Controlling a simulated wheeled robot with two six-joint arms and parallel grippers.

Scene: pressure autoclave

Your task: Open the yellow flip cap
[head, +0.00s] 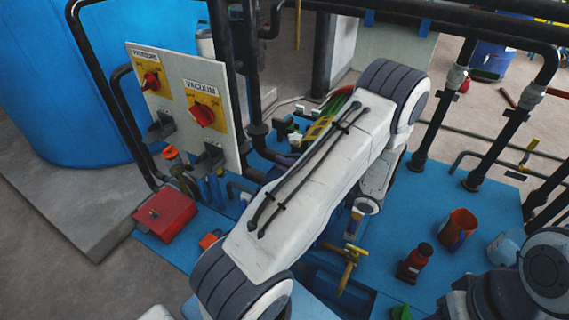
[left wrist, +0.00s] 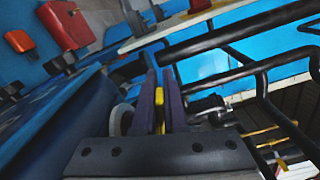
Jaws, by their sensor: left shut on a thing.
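My left gripper (left wrist: 160,88) shows in the left wrist view as two purple fingers close together. Between them is a narrow yellow piece (left wrist: 159,108), which looks like the yellow flip cap, and the fingers are shut on it. In the head view my own white arm covers most of the gripper and the cap. Only a bit of purple shows beside the arm. A yellow part with dark stripes (head: 318,128) shows left of the arm; I cannot tell whether it belongs to the cap. My right gripper is not in view.
A panel (head: 185,100) with two red knobs stands at the left, with black pipes around it. A red box (head: 166,213) sits at the blue base's left edge.

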